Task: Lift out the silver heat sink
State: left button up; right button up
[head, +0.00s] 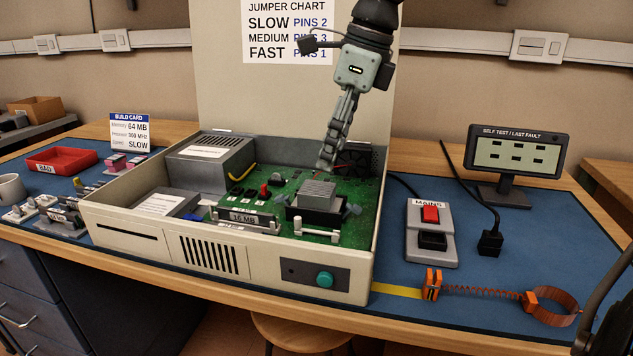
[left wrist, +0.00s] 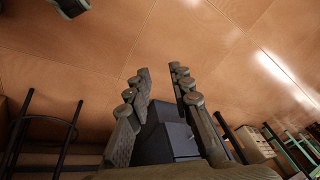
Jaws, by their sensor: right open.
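The silver heat sink (head: 317,192) is a finned block sitting on a black socket (head: 315,215) on the green circuit board, inside the open computer case (head: 205,255). A small blue-grey piece shows at its right side. My right gripper (head: 327,166) points down from above, behind the heat sink and a little to its right in the picture. It is open, and its fingertips look apart from the heat sink. My left gripper (left wrist: 159,70) shows in the left wrist view with its fingers apart and nothing between the tips. It faces the wooden floor, away from the case.
A grey power unit (head: 208,160), a yellow cable and a memory module labelled 16 MB (head: 247,217) share the case. To the right are a mains switch box (head: 432,230), a fault display (head: 515,155) and an orange wrist strap (head: 550,306). A red tray (head: 62,160) stands left.

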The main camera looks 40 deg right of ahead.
aim_at(318, 188)
jog(key=shift+w+f, duration=0.15)
jog(key=shift+w, duration=0.05)
jog(key=shift+f, duration=0.3)
jog(key=x, duration=0.5)
jog(key=shift+a+f, duration=0.25)
jog(key=shift+a, duration=0.05)
jog(key=shift+w+a+f, duration=0.1)
jog(key=shift+w+f, duration=0.05)
jog(key=shift+f, duration=0.4)
jog(key=shift+c, duration=0.7)
pick_arm(q)
jog(key=shift+w+d+f, duration=0.15)
jog(key=shift+d+f, duration=0.05)
jog(key=shift+f, duration=0.2)
pick_arm(e)
jog(key=c, duration=0.8)
